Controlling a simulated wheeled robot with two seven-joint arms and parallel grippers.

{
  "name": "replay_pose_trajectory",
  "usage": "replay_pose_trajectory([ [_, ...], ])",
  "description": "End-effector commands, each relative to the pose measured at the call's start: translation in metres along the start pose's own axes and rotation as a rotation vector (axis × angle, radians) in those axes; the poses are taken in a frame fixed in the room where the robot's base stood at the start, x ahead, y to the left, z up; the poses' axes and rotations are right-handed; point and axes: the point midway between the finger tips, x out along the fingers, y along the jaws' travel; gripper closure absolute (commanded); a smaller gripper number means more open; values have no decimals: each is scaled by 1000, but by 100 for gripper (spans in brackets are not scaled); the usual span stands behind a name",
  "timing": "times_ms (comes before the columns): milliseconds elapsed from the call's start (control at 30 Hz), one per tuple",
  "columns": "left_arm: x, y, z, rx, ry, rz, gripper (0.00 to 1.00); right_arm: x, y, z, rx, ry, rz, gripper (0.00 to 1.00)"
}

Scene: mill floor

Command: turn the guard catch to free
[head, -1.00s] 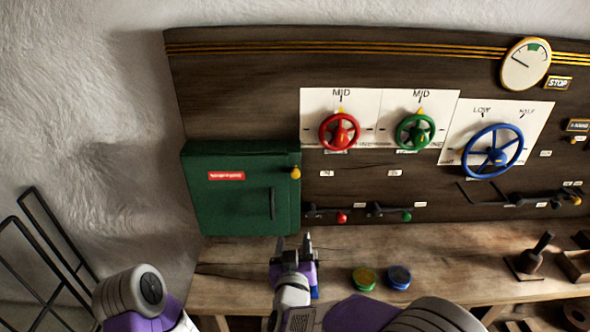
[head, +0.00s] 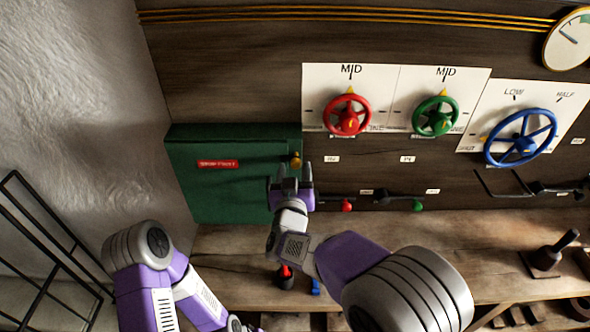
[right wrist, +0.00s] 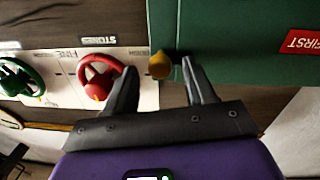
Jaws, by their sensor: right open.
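The guard catch (head: 296,161) is a small yellow knob at the right edge of the green guard box (head: 200,190), which has a red label. My right gripper (head: 294,174) is open, with its fingertips just below the catch in the head view. In the right wrist view, the catch (right wrist: 160,66) appears between the two spread fingertips (right wrist: 159,66), beyond them; no contact can be made out. My left arm shows at the lower left of the head view, but its gripper jaws cannot be seen.
A red handwheel (head: 347,115), a green handwheel (head: 435,117) and a blue handwheel (head: 520,138) are right of the box. Small levers with red (head: 347,206) and green (head: 417,206) knobs sit below. A wooden bench (head: 420,255) runs underneath.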

Motion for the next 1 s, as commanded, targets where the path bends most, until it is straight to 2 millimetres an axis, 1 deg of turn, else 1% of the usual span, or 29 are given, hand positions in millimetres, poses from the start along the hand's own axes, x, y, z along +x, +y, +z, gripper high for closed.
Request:
replay_pose_trajectory([
  [33,0,0,0,0,0,0,57,4,0,0,-1,0,0,45],
  [133,0,0,0,0,1,0,57,8,0,0,-1,-1,-1,45],
  [367,0,0,0,0,1,0,57,8,0,0,0,-1,-1,45],
  [467,0,0,0,0,1,0,57,8,0,0,0,-1,-1,59],
  [700,0,0,0,0,1,0,57,8,0,0,0,-1,-1,96],
  [733,0,0,0,0,1,0,57,8,0,0,0,-1,-1,100],
  [1000,3,-1,0,0,0,0,57,8,0,1,28,-2,-1,100],
])
